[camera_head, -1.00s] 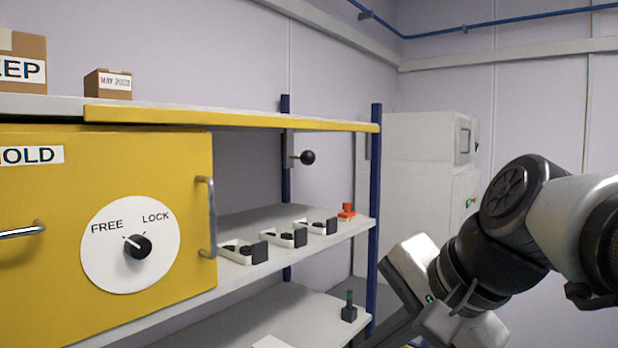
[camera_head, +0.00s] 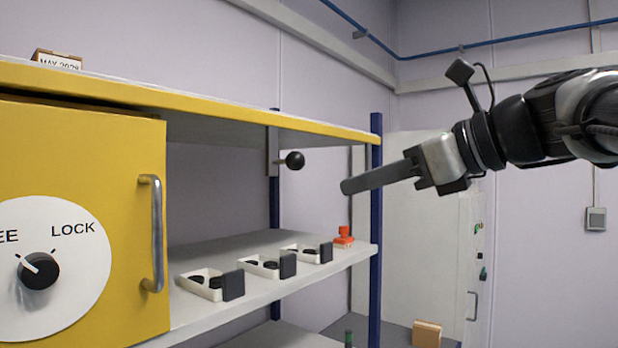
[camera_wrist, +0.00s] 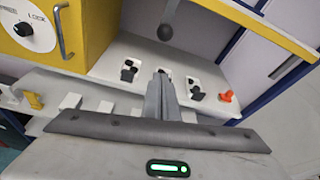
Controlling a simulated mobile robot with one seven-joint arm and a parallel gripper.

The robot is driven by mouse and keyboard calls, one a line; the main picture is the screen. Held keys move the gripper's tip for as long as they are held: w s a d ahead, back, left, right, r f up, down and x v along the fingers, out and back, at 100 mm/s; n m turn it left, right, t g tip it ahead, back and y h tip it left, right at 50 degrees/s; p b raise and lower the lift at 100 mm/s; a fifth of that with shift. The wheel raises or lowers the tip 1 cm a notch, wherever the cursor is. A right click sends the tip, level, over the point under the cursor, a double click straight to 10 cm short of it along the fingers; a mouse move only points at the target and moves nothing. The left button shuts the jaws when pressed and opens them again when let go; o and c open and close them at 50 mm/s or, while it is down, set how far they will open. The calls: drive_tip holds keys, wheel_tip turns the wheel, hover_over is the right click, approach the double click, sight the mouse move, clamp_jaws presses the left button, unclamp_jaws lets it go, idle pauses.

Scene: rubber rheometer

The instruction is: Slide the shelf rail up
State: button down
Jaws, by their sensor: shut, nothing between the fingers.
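A yellow rail (camera_head: 200,104) runs along the front edge of the top shelf; it also shows in the wrist view (camera_wrist: 266,27). Beneath it, a black ball knob (camera_head: 294,160) sticks out from a grey plate by the rear blue post; the wrist view shows the knob (camera_wrist: 165,33) at the top. My gripper (camera_head: 346,187) is shut and empty. In the head view it points left, to the right of the knob and below the rail's right end, apart from both. In the wrist view my fingers (camera_wrist: 160,88) point towards the shelf, below the knob.
A yellow cabinet (camera_head: 110,165) with a FREE/LOCK dial (camera_head: 40,270) and a handle (camera_head: 155,232) stands at left. The middle shelf (camera_head: 240,258) holds white trays (camera_head: 262,266) and an orange-red item (camera_head: 343,237). A blue front post (camera_head: 376,230) stands near my gripper.

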drive_tip(key=x, duration=1)
drive_tip(key=shift+s+a+r, duration=0.1)
drive_tip(key=shift+s+r, duration=0.1)
drive_tip(key=shift+r, duration=0.8)
drive_tip(key=shift+s+a+r, duration=0.1)
drive_tip(key=shift+s+r, duration=0.05)
drive_tip(key=shift+r, duration=0.8)
